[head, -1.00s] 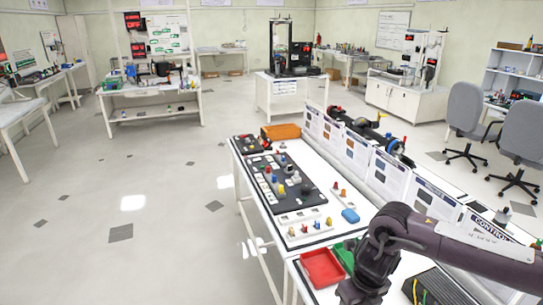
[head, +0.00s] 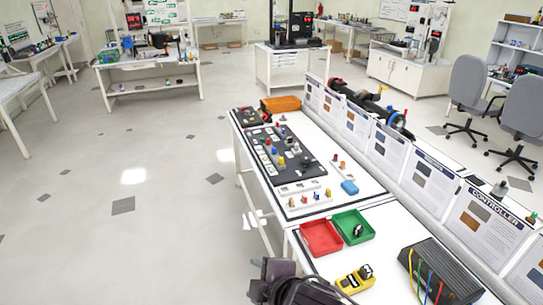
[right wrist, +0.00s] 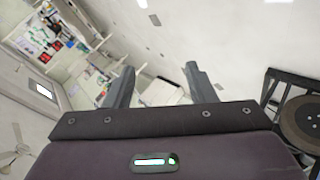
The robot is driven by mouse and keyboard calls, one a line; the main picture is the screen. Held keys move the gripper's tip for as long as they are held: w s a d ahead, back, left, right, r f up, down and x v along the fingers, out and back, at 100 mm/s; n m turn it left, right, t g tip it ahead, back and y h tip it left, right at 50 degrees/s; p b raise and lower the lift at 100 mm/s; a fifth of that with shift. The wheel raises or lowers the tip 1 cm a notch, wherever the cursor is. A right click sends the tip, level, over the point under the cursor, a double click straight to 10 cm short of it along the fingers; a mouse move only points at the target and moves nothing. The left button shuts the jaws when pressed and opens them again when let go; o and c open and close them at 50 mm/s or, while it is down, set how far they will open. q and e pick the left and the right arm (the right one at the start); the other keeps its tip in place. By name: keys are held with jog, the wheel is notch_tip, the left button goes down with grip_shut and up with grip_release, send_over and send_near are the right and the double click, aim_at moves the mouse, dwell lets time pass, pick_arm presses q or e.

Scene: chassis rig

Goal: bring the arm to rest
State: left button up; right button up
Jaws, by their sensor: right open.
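My right arm shows at the bottom edge of the head view, with its dark gripper (head: 268,278) low in front of the table's near left corner. In the right wrist view the two fingers of the right gripper (right wrist: 160,88) stand wide apart with nothing between them. Behind them the room appears tilted, with the floor and distant benches. The gripper touches nothing that I can see. My left gripper is not in view.
A red tray (head: 321,239) and a green tray (head: 366,235) holding a small dark part stand on the white table (head: 385,263). A yellow device (head: 354,281) and a black box (head: 445,282) with coloured wires lie nearby. Open floor (head: 120,240) is at left.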

jog(key=s+d+f+m+g+h, duration=0.2)
jog(key=s+d+f+m+h, duration=0.15)
jog(key=s+d+m, duration=0.55)
jog(key=s+d+f+m+g+h, duration=0.35)
jog(key=d+m, duration=0.45)
jog(key=d, duration=0.5)
notch_tip(320, 180, down, 36)
jog(key=s+y+b, duration=0.1)
jog(key=b, duration=0.5)
jog(key=s+d+f+g+b, duration=0.1)
jog(key=s+d+f+b, duration=0.1)
jog(key=s+f, duration=0.8)
jog(key=s+d+f+g+b, duration=0.1)
jog(key=s+d+f+b, duration=0.1)
jog(key=s+f, duration=0.8)
notch_tip(320, 180, down, 3)
jog(key=shift+f, duration=0.1)
jog(key=shift+s, duration=0.1)
jog(key=shift+c, duration=0.2)
